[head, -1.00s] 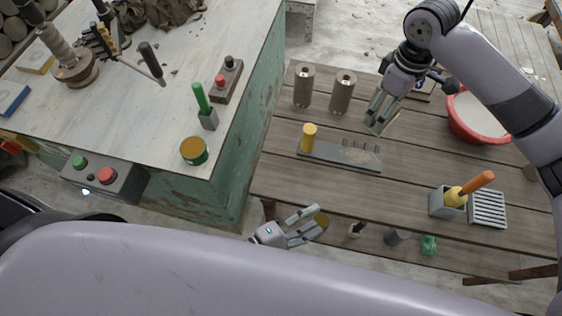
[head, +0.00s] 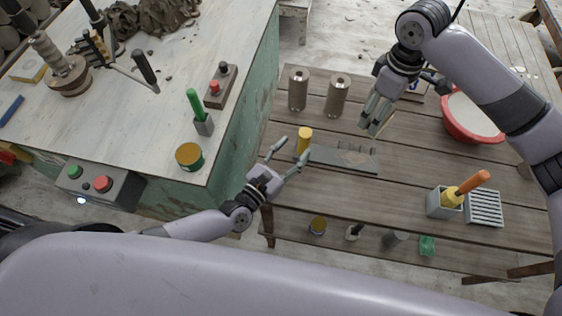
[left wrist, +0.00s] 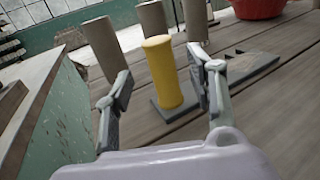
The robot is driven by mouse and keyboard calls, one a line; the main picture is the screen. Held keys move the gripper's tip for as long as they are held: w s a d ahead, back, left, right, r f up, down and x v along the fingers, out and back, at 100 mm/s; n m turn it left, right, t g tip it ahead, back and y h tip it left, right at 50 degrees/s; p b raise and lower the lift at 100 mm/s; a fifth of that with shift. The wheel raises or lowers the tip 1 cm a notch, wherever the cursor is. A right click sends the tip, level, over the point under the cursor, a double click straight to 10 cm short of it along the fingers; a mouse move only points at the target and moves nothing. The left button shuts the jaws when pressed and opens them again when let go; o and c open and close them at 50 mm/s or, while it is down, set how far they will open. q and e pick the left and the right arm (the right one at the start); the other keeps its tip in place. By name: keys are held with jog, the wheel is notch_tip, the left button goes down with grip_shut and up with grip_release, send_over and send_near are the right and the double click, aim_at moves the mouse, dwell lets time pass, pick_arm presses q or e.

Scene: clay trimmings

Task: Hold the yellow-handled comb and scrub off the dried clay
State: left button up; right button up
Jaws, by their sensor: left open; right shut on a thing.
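The comb lies on the wooden table, with its upright yellow handle (head: 304,141) at the left end of a flat grey plate (head: 345,160). Short dark teeth and a darker patch show on the plate. My left gripper (head: 291,148) is open at the handle's near side. In the left wrist view, the yellow handle (left wrist: 164,72) stands between the open fingers (left wrist: 163,82), with no clear contact. My right gripper (head: 375,117) is above the table behind the plate's right end, shut on a small tan piece, mostly hidden by the fingers.
Two grey-brown cylinders (head: 338,95) stand behind the comb. A red basin (head: 470,122) is at the right, and a grey holder (head: 440,203) with an orange-handled tool stands near the front. The green-sided bench (head: 235,125) rises close on the left.

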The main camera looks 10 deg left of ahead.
aim_at(301, 141)
pick_arm(q)
jog(key=x, duration=0.6)
grip_shut()
dwell(0.7)
